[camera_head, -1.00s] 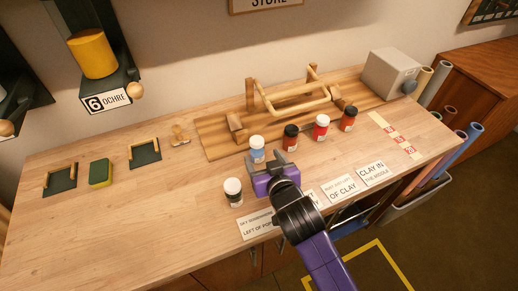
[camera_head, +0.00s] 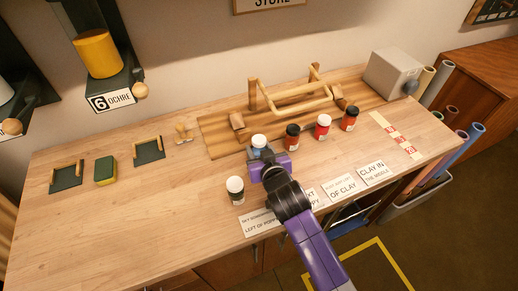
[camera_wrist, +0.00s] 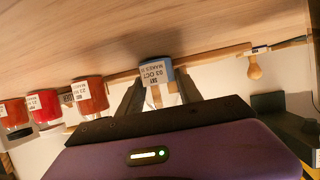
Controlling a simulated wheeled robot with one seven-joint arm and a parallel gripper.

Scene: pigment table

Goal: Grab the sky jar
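The sky jar (camera_head: 259,142) is a small blue jar with a white lid, upright on the table. It is at the left end of a row of jars in the head view, its lower part partly hidden by my gripper (camera_head: 267,160). In the wrist view, which looks upside down, the blue sky jar (camera_wrist: 157,69) shows its label between the tips of my gripper's fingers (camera_wrist: 160,85). The fingers are apart, one on each side of the jar. I cannot tell whether either touches it.
A dark red jar (camera_head: 292,138), a red jar (camera_head: 323,128) and another dark red jar (camera_head: 349,119) stand to its right. A white-lidded dark jar (camera_head: 236,192) stands front left. A wooden rack (camera_head: 290,95) is behind. Printed cards (camera_head: 340,189) lie along the front edge.

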